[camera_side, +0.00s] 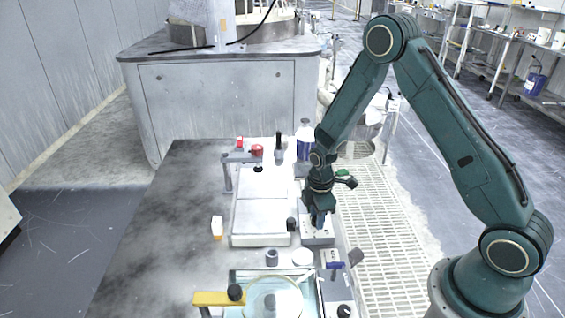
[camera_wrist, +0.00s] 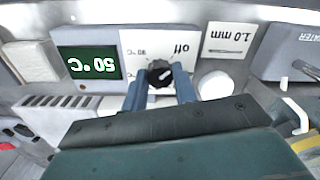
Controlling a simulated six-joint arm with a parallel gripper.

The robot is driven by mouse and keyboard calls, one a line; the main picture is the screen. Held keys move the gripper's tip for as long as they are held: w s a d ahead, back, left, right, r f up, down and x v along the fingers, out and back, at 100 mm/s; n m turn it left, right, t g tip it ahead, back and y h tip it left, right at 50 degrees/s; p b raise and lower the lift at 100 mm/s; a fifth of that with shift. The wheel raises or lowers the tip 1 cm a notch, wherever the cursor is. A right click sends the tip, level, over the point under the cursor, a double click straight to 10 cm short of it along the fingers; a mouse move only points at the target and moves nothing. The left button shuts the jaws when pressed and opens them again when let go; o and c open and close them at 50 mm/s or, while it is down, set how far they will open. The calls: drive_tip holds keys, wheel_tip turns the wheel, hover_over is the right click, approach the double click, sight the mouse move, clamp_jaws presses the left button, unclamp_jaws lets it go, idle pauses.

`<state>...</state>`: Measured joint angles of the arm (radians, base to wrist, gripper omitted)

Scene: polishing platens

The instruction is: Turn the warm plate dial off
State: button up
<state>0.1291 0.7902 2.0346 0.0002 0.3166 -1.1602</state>
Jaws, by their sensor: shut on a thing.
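The warm plate dial (camera_wrist: 159,74) is a black knob with a white pointer mark, seen in the wrist view. It sits on a white label panel (camera_wrist: 132,47) with "off" printed at its right and a temperature mark at its left. The pointer slants toward the upper right of the picture, on the "off" side. My gripper (camera_wrist: 160,86) has its blue fingers closed on both sides of the dial. In the side view my gripper (camera_side: 318,222) points down at the small plate unit (camera_side: 318,240), and the dial is hidden there.
A green display (camera_wrist: 88,63) reads 50 °C upside down. A "1.0 mm" label (camera_wrist: 230,40) and a white round piece (camera_wrist: 215,85) are beside the dial. In the side view, a white-topped platform (camera_side: 262,218), a bottle (camera_side: 304,140) and a round glass dish (camera_side: 273,300) stand close by.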

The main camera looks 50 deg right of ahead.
idle(0.3)
drive_tip(key=o, duration=1)
drive_tip(key=shift+r, duration=0.15)
wheel_tip(320, 180, up, 14)
drive_tip(key=shift+f, duration=0.25)
idle(0.4)
